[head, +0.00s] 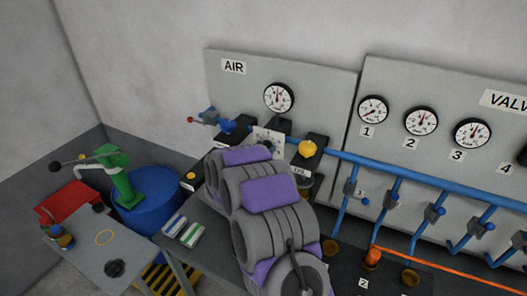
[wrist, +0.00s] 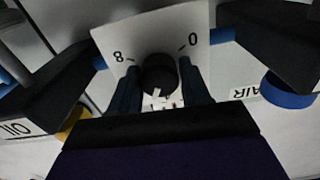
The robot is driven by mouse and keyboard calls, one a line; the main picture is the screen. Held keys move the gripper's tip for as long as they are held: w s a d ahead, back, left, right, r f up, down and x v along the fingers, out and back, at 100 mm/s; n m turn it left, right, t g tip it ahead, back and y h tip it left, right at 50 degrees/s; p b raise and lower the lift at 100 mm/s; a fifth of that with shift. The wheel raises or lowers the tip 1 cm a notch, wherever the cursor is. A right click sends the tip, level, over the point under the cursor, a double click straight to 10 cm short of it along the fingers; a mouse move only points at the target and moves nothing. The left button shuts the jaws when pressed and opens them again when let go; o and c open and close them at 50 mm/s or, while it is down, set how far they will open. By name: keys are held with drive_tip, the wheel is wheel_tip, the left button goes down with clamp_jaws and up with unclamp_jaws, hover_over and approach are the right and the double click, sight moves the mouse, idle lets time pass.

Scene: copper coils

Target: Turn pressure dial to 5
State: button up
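The pressure dial is a round black knob (wrist: 158,74) on a white plate in the wrist view. The numbers 8 and 0 show upside down on the plate. In the head view the plate (head: 268,135) stands below the AIR gauge (head: 278,97), partly hidden by my arm. My gripper (wrist: 160,80) has one blue-grey finger on each side of the knob, and both appear to touch it. Small white marks show at the knob's near side; the exact setting cannot be read.
A yellow knob (head: 307,148) on a black OIL block is right of the plate; a blue knob (head: 227,126) is on its left. Blue pipes and valves (head: 433,214) run along the right wall. A blue barrel (head: 150,197) and a small table (head: 83,246) stand left.

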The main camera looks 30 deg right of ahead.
drive_tip(key=o, duration=0.4)
drive_tip(key=shift+a, duration=0.1)
drive_tip(key=v, duration=1.7)
drive_tip(key=shift+a+f, duration=0.15)
